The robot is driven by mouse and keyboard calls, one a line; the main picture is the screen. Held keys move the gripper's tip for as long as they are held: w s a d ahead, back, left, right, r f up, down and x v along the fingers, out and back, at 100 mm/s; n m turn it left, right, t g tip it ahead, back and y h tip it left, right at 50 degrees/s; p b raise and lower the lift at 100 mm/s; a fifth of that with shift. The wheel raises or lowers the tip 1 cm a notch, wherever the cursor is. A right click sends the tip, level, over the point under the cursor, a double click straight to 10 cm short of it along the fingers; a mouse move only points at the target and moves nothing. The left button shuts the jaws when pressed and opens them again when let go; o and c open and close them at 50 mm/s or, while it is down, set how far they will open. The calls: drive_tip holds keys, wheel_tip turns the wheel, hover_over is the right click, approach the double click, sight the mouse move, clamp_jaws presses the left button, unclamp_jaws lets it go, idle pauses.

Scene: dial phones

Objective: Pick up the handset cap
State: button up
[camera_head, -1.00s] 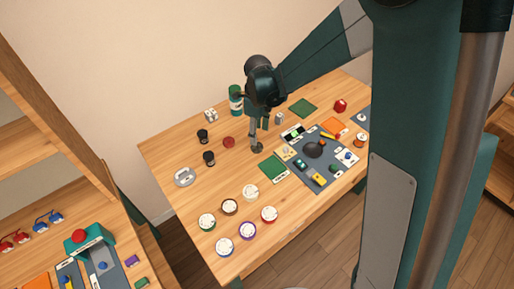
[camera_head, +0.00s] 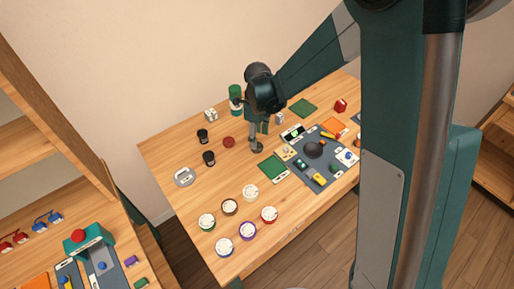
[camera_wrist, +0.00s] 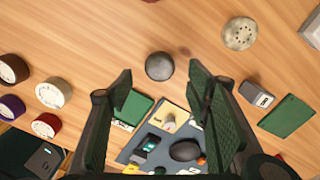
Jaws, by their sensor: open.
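A small dark grey, round, domed piece (camera_wrist: 159,66), which I take to be the handset cap, lies on the wooden table. It also shows below my gripper in the head view (camera_head: 257,147). My gripper (camera_wrist: 161,80) is open and empty. In the wrist view its fingers point toward the dark cap, which lies between the lines of the two fingertips. The gap in height is hard to judge. A beige disc with small holes (camera_wrist: 239,33) lies farther right in the wrist view; my arm seems to hide it in the head view.
A grey mat (camera_head: 320,177) with several phone parts lies right of the gripper. Green squares (camera_head: 271,166) lie nearby. A red disc (camera_head: 229,142), black cups (camera_head: 209,158) and a green canister (camera_head: 236,92) stand left. Several dials (camera_head: 250,192) sit at the front.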

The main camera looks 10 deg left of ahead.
drive_tip(key=shift+f+b, duration=0.45)
drive_tip(key=shift+f, duration=2.15)
drive_tip(key=c, duration=0.9)
